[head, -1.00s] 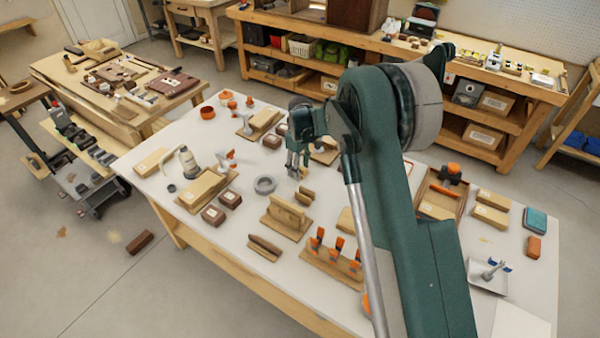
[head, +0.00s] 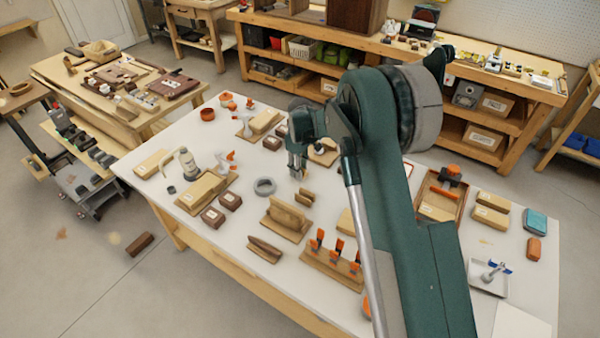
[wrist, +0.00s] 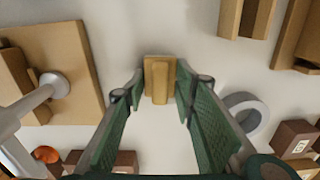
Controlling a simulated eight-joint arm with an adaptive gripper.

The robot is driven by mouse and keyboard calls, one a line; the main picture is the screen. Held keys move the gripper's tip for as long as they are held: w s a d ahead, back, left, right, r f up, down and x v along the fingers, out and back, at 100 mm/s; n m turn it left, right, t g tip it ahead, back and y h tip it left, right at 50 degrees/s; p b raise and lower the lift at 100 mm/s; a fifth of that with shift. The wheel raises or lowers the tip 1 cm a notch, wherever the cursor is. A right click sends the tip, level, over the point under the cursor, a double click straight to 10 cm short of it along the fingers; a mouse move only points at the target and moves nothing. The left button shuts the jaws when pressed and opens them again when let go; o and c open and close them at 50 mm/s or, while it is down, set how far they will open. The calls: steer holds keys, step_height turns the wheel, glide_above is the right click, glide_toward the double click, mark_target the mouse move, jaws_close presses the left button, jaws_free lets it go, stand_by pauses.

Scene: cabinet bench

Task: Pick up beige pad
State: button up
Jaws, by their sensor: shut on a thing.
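The beige pad (wrist: 158,80) is a small tan block between my fingertips in the wrist view. My gripper (wrist: 159,82) is shut on it, with one green-lined finger at each side. Pale tabletop shows around the pad. In the head view my gripper (head: 297,172) points down over the middle of the white table (head: 328,205). There the pad is too small and covered to make out clearly.
A wooden stand (head: 284,224) and a rack with orange-topped pieces (head: 325,262) are nearer the front. Bare tabletop lies between these things.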

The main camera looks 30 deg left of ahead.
steer(key=shift+r, duration=0.1)
steer(key=shift+r+p, duration=0.35)
steer(key=shift+r, duration=4.6)
